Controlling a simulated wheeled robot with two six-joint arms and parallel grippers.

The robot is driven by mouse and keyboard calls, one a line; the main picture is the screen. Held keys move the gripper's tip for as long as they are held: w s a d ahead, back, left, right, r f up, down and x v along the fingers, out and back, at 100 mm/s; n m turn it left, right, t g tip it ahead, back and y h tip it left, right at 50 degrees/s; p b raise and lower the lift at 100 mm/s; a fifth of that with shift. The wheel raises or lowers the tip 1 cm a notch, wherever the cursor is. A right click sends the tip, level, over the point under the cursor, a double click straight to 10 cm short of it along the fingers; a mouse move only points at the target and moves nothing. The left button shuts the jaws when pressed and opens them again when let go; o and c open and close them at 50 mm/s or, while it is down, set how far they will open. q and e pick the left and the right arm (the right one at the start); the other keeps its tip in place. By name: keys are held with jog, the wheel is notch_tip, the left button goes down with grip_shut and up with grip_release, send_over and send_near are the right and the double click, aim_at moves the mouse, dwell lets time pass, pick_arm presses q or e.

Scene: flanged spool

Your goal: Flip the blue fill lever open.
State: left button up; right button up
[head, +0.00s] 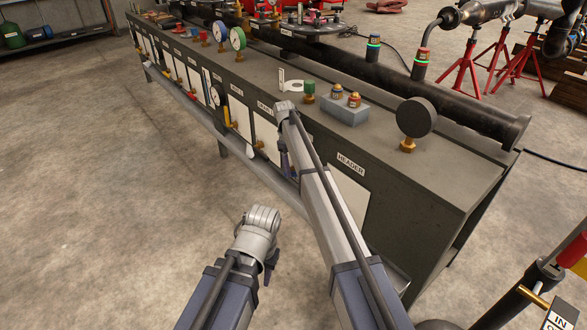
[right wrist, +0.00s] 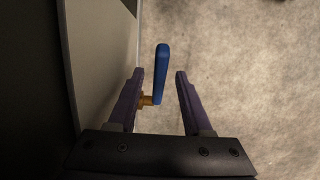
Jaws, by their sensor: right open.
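The blue fill lever (right wrist: 161,72) shows in the right wrist view as a straight bar on a brass stem (right wrist: 146,100) near the pale panel at left. My right gripper (right wrist: 160,84) is open, with one purple finger on each side of the lever. A gap shows between the lever and the right finger; contact on the left side is unclear. In the head view, my right gripper (head: 285,163) is mostly hidden by its own arm at the bench front, and I cannot make out the lever there. My left gripper (head: 271,262) points down below its wrist, its jaws mostly hidden.
The long dark bench (head: 420,165) carries a thick black pipe (head: 455,108), a round dark gauge (head: 416,117) and a grey block (head: 343,108) with fittings. Several coloured valves and gauges line its far end. The concrete floor (head: 100,200) left of the bench is clear.

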pick_arm(q)
notch_tip(320, 180, up, 8)
jog(key=p, duration=0.7)
jog(key=shift+w+a+f, duration=0.15)
jog(key=shift+w+f, duration=0.05)
jog(key=shift+w, duration=0.25)
pick_arm(e)
jog(key=v, duration=0.7)
jog(key=shift+r, duration=0.4)
